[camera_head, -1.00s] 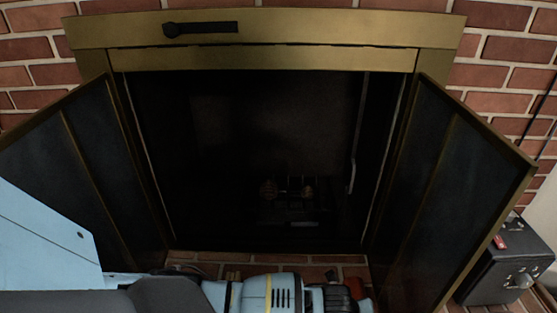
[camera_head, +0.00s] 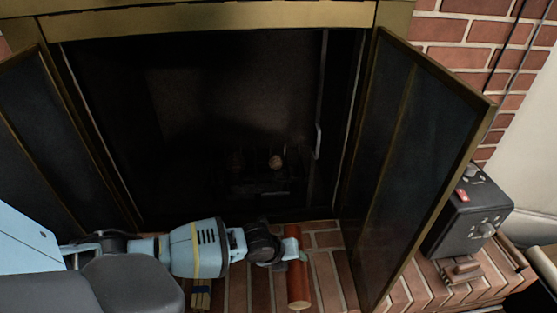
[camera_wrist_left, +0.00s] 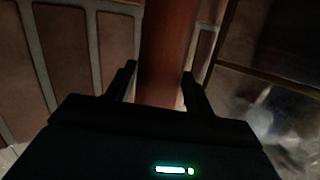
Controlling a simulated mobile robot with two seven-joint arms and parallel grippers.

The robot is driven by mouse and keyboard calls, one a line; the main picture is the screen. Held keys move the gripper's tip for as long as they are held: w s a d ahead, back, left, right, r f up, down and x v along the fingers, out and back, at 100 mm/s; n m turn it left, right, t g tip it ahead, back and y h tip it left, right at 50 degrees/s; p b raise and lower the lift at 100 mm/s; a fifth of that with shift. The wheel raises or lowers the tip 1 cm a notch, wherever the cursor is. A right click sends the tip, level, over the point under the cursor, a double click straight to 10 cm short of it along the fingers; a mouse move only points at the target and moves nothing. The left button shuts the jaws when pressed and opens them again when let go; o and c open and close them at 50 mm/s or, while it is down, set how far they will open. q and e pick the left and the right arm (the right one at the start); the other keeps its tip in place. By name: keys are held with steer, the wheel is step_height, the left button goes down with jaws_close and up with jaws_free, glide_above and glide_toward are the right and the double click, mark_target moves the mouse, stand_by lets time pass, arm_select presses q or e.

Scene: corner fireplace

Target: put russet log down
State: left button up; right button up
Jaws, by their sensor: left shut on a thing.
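The russet log (camera_head: 297,272) is a smooth reddish-brown cylinder at the bottom centre of the head view, over the brick hearth in front of the open fireplace. My left gripper (camera_head: 283,256) reaches it from the left and is shut on it. In the left wrist view the log (camera_wrist_left: 167,45) stands between the two dark fingers (camera_wrist_left: 160,88), with brick behind it. I cannot tell whether the log touches the hearth. My right gripper is not in view.
The brick hearth (camera_head: 327,265) has free room around the log. The right glass door (camera_head: 415,150) stands open just right of it. The dark firebox holds a grate (camera_head: 262,183) with a log end (camera_head: 276,162). A black box (camera_head: 468,215) sits at right.

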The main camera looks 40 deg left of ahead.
arm_select(q)
steer(key=a, duration=0.3)
steer(key=shift+s+f, duration=0.1)
steer(key=shift+a+b, duration=0.25)
steer(key=shift+b, duration=0.05)
steer(key=f+b, duration=0.1)
steer(key=f, duration=0.2)
steer(key=shift+s+a+b, duration=0.15)
steer(key=shift+a+b, duration=0.2)
steer(key=shift+a, duration=0.05)
steer(key=shift+f, duration=0.35)
steer(key=shift+r, duration=0.1)
steer(key=o, duration=1.3)
steer(key=shift+o, duration=1.6)
